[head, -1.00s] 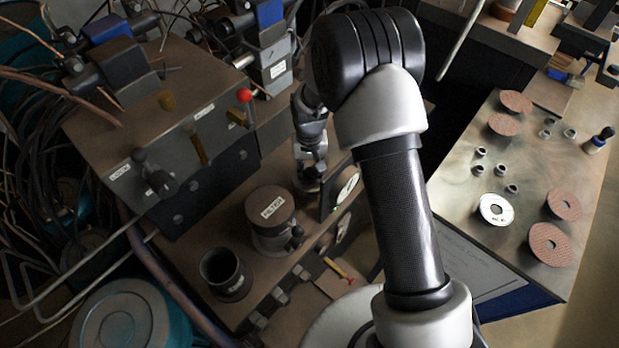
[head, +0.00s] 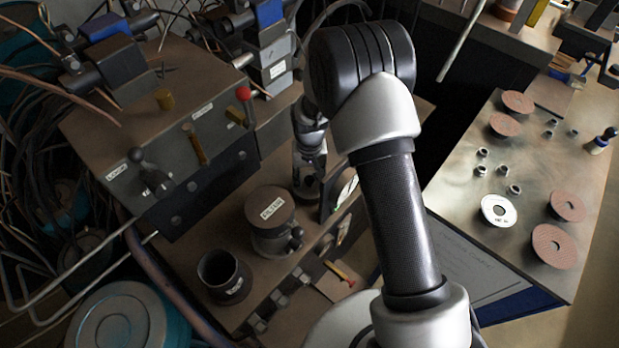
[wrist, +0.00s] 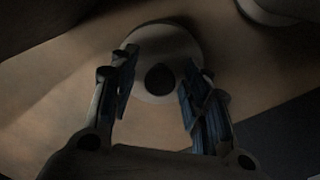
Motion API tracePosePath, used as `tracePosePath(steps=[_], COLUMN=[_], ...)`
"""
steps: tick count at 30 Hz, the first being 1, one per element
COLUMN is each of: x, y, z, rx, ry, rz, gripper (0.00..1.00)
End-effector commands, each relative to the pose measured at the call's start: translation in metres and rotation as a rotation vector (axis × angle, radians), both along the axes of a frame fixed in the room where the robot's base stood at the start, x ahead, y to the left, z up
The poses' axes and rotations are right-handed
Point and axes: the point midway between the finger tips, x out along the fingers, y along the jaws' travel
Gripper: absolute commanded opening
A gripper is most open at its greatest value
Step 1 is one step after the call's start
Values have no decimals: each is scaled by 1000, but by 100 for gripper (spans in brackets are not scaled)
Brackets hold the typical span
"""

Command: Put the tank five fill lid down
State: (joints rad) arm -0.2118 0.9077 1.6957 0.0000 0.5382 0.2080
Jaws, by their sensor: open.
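In the wrist view a round pale disc (wrist: 138,88) with a dark round middle lies on a brown surface. It may be the fill lid, but no label on it can be read. My gripper (wrist: 152,78) is open, with its two fingers apart on either side of the disc's dark middle and nothing held between them. In the head view my gripper (head: 308,182) points down close to the brown bench, beside the labelled cylinder. My own arm hides part of that area, and the disc cannot be made out there.
A labelled capped cylinder (head: 268,206) and an open dark cup (head: 222,278) stand left of my gripper. A grey box (head: 185,130) with levers rises behind them. A metal table (head: 465,205) at right holds flap discs and small sleeves.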

Motion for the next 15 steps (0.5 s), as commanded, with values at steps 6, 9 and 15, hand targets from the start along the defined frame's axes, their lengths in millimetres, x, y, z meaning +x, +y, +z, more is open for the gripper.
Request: tracePosePath(steps=[6,9,15], x=[0,1,1], y=[0,0,0], z=[1,9,48], rx=[0,0,1], ry=[0,-2,-4], rz=[0,0,0], gripper=[44,44,44])
